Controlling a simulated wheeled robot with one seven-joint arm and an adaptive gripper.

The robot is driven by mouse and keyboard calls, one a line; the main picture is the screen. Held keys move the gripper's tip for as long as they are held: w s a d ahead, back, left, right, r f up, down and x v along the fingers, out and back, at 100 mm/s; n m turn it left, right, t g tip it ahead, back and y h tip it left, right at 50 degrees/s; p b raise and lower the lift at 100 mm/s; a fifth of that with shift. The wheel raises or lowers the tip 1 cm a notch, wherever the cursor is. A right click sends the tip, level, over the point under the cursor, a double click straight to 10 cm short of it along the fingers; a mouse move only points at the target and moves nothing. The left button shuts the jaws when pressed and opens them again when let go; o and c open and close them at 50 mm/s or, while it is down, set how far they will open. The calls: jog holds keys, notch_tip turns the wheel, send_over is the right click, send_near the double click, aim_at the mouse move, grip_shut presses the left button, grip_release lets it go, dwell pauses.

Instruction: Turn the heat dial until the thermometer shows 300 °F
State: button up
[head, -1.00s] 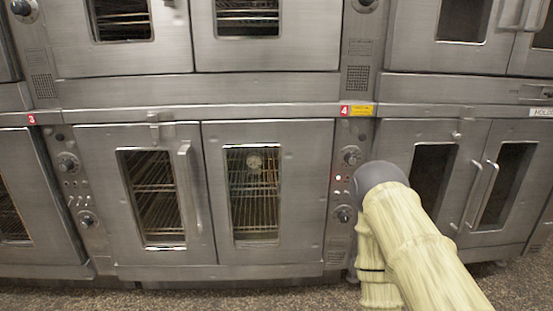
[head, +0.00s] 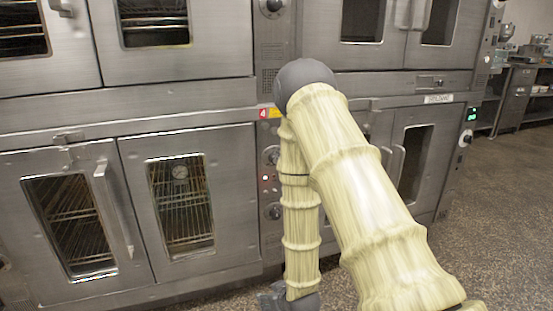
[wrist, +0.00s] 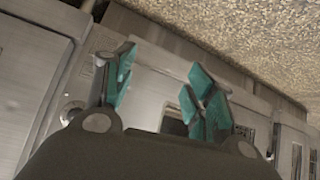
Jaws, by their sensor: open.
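The lower oven at label 4 has two silver doors. Its round thermometer (head: 180,172) shows behind the right window, too small to read. On the narrow panel beside that door, an upper dial (head: 272,155) and a lower dial (head: 274,211) are partly covered by my arm. I cannot tell which is the heat dial. My gripper (head: 290,300) hangs low in front of the oven, at the bottom edge of the head view. In the wrist view my gripper (wrist: 157,95) is open and empty, with teal finger pads apart. A round dial (wrist: 72,112) shows beyond the left finger.
The oven door handle (head: 112,205) sticks out at left. Another oven (head: 415,150) with vertical handles stands at right. Speckled floor (head: 470,230) is open at right, and steel counters (head: 520,90) stand beyond it.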

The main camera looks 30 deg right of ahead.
jog(key=w+d+r+t+p, duration=0.1)
jog(key=w+d+r+t, duration=0.2)
jog(key=r, duration=0.4)
jog(key=w+d+r+t, duration=0.1)
jog(key=w+d+r, duration=0.3)
jog(key=w+r, duration=0.25)
jog(key=t+h+p, duration=0.1)
jog(key=t+h, duration=0.2)
jog(key=t, duration=0.2)
send_near(275, 159)
jog(key=b+x, duration=0.2)
jog(key=x, duration=0.7)
jog(key=shift+w+d+f+b, duration=0.25)
jog(key=shift+d+f+b, duration=0.05)
jog(key=shift+d, duration=0.1)
jog(key=c, duration=1.1)
